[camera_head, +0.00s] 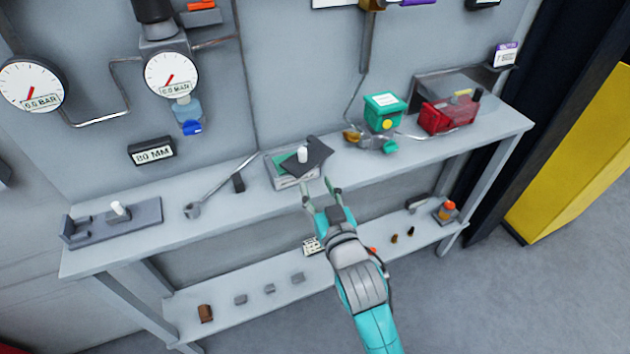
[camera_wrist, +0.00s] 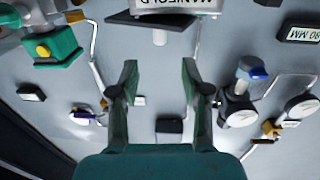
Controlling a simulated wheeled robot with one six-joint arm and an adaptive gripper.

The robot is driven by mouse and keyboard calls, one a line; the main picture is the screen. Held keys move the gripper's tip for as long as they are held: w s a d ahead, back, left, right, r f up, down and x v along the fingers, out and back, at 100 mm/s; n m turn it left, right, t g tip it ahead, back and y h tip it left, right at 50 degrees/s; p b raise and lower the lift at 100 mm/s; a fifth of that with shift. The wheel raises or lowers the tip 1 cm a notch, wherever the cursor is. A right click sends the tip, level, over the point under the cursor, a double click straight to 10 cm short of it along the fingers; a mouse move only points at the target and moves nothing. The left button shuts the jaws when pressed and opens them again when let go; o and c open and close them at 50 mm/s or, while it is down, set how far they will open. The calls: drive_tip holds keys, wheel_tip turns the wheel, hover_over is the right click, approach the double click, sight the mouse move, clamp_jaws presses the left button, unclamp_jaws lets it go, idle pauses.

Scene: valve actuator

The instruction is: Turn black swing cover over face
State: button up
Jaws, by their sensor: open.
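The black swing cover (camera_head: 318,158) is a flat dark plate on top of a grey box (camera_head: 296,183) on the bench. It sits at an angle and overhangs the box's right side. A greenish part of the box's top face (camera_head: 279,163) shows on the left. A white peg (camera_head: 302,154) stands up at the cover. In the wrist view the cover (camera_wrist: 130,20) is a dark strip at the top, with the peg (camera_wrist: 160,38) below it. My gripper (camera_head: 320,191) is open and empty, just in front of the box and apart from the cover.
A green valve unit (camera_head: 383,112) and a red box (camera_head: 447,116) stand to the right on the bench. A lever rod (camera_head: 222,181) and a grey base with a white peg (camera_head: 118,212) lie to the left. Gauges (camera_head: 171,74) hang on the wall behind. A lower shelf (camera_head: 255,283) holds small parts.

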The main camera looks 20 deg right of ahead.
sight(305, 150)
drive_tip(key=shift+c, duration=0.2)
drive_tip(key=shift+s+m, duration=0.1)
drive_tip(key=shift+m, duration=0.2)
drive_tip(key=c, duration=0.8)
drive_tip(key=shift+s+d+m, duration=0.2)
drive_tip(key=shift+d+m, duration=0.05)
drive_tip(key=shift+m, duration=0.45)
clamp_jaws()
drive_tip(key=s+d+m, duration=0.3)
drive_tip(key=s+m, duration=0.1)
drive_tip(key=m, duration=1.2)
drive_tip(key=shift+h, duration=0.3)
drive_tip(key=w, duration=1)
drive_tip(key=shift+d, duration=0.35)
drive_tip(key=shift+w+a, duration=0.85)
drive_tip(key=shift+a, duration=0.05)
drive_tip(key=shift+w+a, duration=0.45)
drive_tip(key=shift+w, duration=0.05)
